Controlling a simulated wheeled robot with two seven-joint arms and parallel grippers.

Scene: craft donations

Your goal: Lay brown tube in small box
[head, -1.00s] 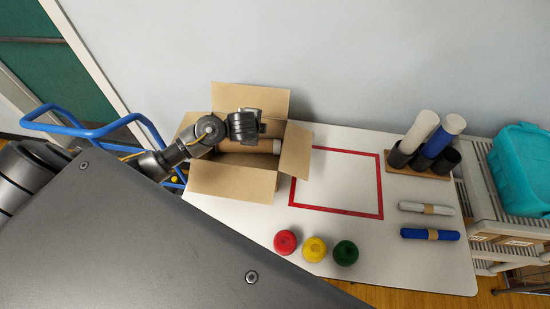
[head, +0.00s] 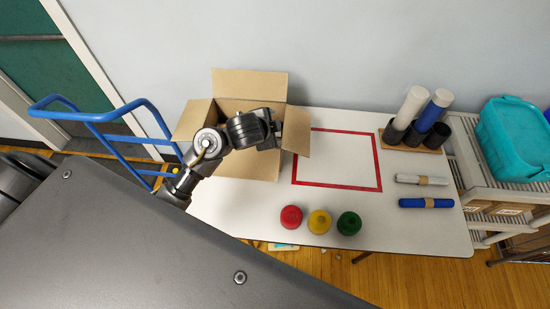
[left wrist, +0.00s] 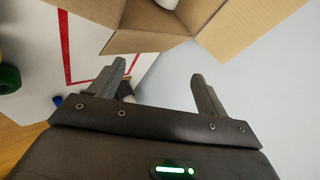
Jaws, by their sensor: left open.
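The small box (head: 245,174) is an open cardboard carton with its flaps spread, at the back left of the table. Its inside is largely behind my left arm in the head view. A pale round end (left wrist: 166,3) shows inside the box at the top of the left wrist view, possibly the brown tube's end cap; the tube's body is hidden. My left gripper (head: 277,128) is over the box's right side, near the right flap (head: 297,131). In the left wrist view its two fingers (left wrist: 160,73) are apart with nothing between them. My right gripper is out of view.
A red taped rectangle (head: 336,187) lies empty right of the box. Red (head: 291,217), yellow (head: 319,222) and green (head: 349,223) round objects stand in front. A rack (head: 413,148) holds white and blue tubes upright. White (head: 421,180) and blue (head: 426,203) rolls lie at right.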

